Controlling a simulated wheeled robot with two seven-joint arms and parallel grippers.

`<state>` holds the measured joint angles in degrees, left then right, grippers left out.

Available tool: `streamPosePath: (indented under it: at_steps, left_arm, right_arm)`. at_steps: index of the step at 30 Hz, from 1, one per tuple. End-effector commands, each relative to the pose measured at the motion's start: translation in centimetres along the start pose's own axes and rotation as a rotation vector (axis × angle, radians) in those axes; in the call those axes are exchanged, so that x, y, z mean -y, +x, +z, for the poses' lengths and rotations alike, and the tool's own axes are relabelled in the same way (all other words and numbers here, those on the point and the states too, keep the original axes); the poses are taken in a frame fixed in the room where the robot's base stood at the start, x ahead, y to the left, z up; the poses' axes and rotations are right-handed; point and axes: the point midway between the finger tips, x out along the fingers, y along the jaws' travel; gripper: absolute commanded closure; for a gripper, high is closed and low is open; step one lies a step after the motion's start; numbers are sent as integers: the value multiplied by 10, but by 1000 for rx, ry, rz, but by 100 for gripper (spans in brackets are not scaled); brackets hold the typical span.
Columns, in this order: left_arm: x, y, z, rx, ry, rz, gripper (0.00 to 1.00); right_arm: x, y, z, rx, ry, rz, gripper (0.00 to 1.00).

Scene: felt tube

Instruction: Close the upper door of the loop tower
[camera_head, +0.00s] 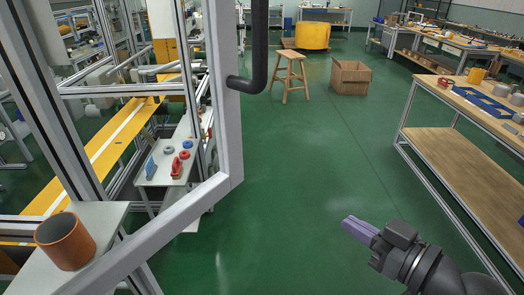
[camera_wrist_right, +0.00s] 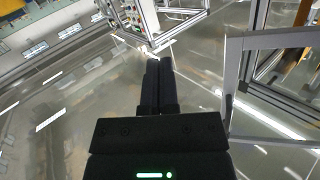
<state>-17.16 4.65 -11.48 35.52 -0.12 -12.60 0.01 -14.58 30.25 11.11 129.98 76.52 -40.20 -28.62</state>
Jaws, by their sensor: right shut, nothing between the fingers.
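The upper door (camera_head: 222,110) of the loop tower is a grey aluminium frame at the left of the head view. It stands open, swung out towards me, and its bottom rail slants down to the lower left. A black bar handle (camera_head: 260,50) sits on its outer upright. My right gripper (camera_head: 358,229) is at the lower right, shut and empty, well apart from the door and handle. Its dark fingers also show in the right wrist view (camera_wrist_right: 159,85), with a grey frame (camera_wrist_right: 232,75) to their right. I cannot tell for certain that this frame is the door. My left gripper is not in view.
Inside the tower, an orange-brown cup (camera_head: 65,243) stands on a pale shelf, and small blue and red parts lie on a lower shelf (camera_head: 160,180). A workbench (camera_head: 465,150) stands at the right. A stool (camera_head: 290,72) and cardboard box (camera_head: 349,76) are farther back. The green floor between is clear.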

Motion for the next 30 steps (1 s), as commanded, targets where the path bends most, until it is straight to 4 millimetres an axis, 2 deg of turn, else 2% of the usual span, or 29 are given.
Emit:
streamPosePath:
  at_steps: [1, 3, 6, 9, 13, 15, 18, 24, 30]
  left_arm:
    - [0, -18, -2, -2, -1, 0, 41]
    - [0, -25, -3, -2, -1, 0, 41]
    - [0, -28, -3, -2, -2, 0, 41]
    - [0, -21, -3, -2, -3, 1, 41]
    - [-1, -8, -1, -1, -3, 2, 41]
    - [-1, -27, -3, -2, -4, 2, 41]
    - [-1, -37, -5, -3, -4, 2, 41]
    - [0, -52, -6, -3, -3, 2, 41]
    - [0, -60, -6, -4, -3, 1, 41]
  right_arm:
    - [26, -8, -41, -40, -56, -77, 100]
    - [55, -16, -69, -78, -115, -168, 100]
    - [77, -24, -85, -104, -159, -238, 100]
    - [82, -19, -85, -111, -169, -255, 100]
    - [87, 2, -85, -116, -169, -253, 100]
    - [92, 17, -94, -114, -159, -251, 100]
    - [97, 38, -96, -112, -158, -250, 100]
    - [108, 79, -98, -110, -159, -250, 100]
    - [114, 104, -98, -107, -159, -249, 100]
